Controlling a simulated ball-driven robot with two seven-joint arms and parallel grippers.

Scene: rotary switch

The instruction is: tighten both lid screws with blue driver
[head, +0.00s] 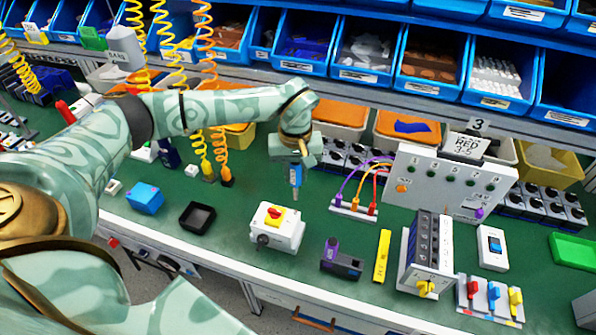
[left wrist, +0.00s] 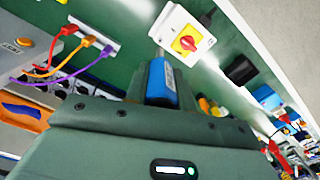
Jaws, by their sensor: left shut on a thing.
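The blue driver (head: 295,174) hangs below my left gripper (head: 296,158), pointing down above the green bench. My left gripper is shut on it; the blue handle (left wrist: 160,84) also shows between the fingers in the left wrist view. The rotary switch box (head: 290,235) is white with a yellow plate and red knob, and stands on the bench nearer the front edge. It also shows ahead of the fingers in the left wrist view (left wrist: 168,27). The driver is apart from the box. The lid screws are too small to make out. My right gripper is not in view.
A black tray (head: 197,217) and a blue box (head: 145,198) lie left of the switch box. A dark block with a purple part (head: 341,262) and a yellow strip (head: 382,256) lie right of it. A terminal strip with coloured wires (head: 353,209) and a grey panel (head: 425,187) stand behind.

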